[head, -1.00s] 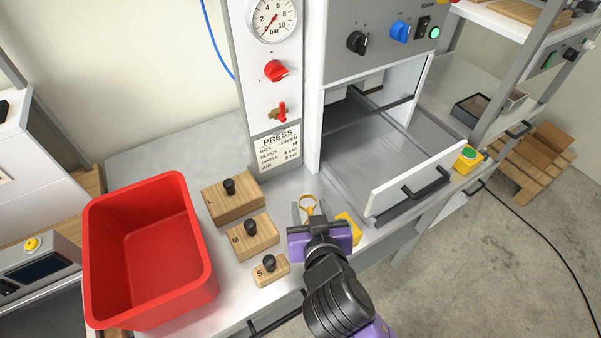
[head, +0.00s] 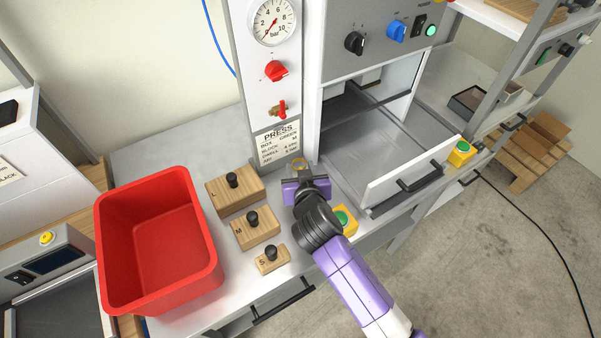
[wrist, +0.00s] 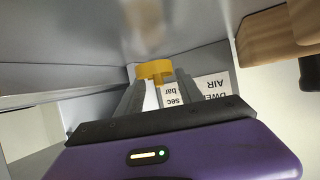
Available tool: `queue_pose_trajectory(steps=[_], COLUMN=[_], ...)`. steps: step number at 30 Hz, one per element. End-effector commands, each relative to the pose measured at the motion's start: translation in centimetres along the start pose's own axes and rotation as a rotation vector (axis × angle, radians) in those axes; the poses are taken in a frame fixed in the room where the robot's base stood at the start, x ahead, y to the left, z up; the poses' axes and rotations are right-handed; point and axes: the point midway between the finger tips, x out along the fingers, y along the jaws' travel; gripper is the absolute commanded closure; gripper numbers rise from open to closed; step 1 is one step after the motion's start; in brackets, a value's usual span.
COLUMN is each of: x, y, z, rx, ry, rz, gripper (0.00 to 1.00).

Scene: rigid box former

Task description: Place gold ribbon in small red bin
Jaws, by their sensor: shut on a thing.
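My purple gripper (head: 301,172) is at the foot of the press panel, just right of the wooden blocks. It is shut on the gold ribbon (head: 299,163), a small ring, which also shows between the fingertips in the wrist view (wrist: 154,71). In the head view the fingers are mostly hidden behind my wrist. The red bin (head: 205,270) stands at the left of the bench, apart from the gripper. I see nothing inside its visible part.
Wooden blocks marked L (head: 246,198), M (head: 268,237) and S (head: 274,262) stand between bin and gripper. The press's open drawer (head: 418,170) and a yellow box with a green button (head: 352,226) are to the right.

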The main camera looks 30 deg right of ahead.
Motion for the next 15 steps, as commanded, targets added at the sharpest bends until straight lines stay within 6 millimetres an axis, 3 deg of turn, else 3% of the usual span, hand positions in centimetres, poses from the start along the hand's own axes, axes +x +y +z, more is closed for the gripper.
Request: queue_pose_trajectory(steps=[4, 15], x=[0.8, 1.0], y=[0.0, 0.0], z=[1.7, 2.2], rx=[-0.001, 0.000], ry=[-0.002, 0.000], rz=[0.001, 0.001], gripper=[0.93, 0.93])
